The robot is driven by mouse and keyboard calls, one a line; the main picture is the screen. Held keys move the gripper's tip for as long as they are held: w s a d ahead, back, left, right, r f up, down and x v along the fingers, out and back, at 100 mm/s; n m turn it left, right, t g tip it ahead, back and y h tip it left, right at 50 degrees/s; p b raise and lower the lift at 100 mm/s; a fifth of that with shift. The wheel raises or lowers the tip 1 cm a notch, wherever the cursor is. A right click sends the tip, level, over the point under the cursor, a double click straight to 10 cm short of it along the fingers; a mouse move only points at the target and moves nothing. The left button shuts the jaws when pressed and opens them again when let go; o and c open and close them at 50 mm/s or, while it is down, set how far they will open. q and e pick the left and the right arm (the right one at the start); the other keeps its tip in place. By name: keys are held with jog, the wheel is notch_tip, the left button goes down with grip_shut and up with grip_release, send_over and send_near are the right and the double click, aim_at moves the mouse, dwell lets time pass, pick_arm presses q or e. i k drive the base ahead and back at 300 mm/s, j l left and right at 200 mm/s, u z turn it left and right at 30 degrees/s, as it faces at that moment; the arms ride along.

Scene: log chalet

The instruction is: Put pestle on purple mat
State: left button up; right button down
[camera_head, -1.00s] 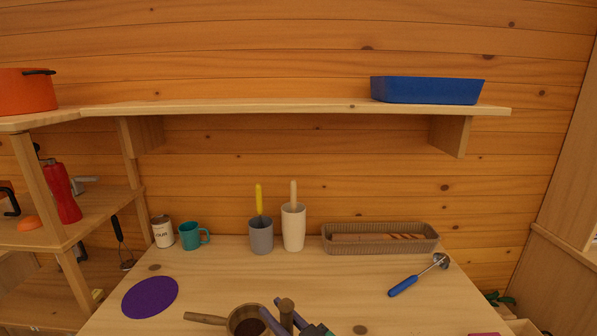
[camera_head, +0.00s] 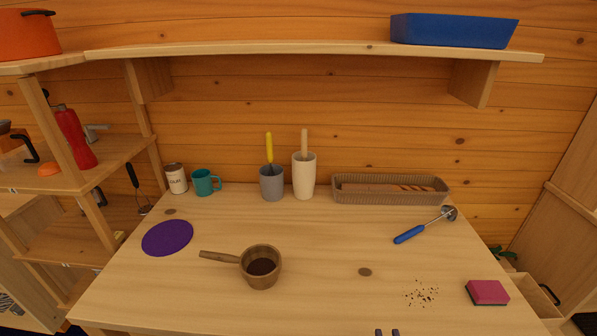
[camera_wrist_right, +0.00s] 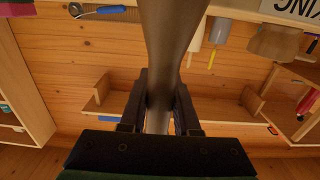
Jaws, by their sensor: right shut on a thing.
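The purple mat (camera_head: 167,238) is a flat, bare disc at the left of the table. The pestle (camera_wrist_right: 172,45) is a long, smooth, brown-grey piece that fills the middle of the right wrist view. My right gripper (camera_wrist_right: 160,108) is shut on it. In the head view only small dark tips of my right gripper (camera_head: 387,332) show at the bottom edge, right of the mat and well apart from it; the pestle is out of that view. My left gripper is not in view.
A wooden handled pot (camera_head: 262,280) with dark contents stands mid-table, right of the mat. Crumbs (camera_head: 421,294), a pink sponge (camera_head: 487,291) and a blue-handled tool (camera_head: 410,234) lie at right. Cups, a can and a basket (camera_head: 390,198) line the back.

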aim_at(167, 235)
jog(key=j+u, duration=0.15)
jog(key=u, duration=1.4)
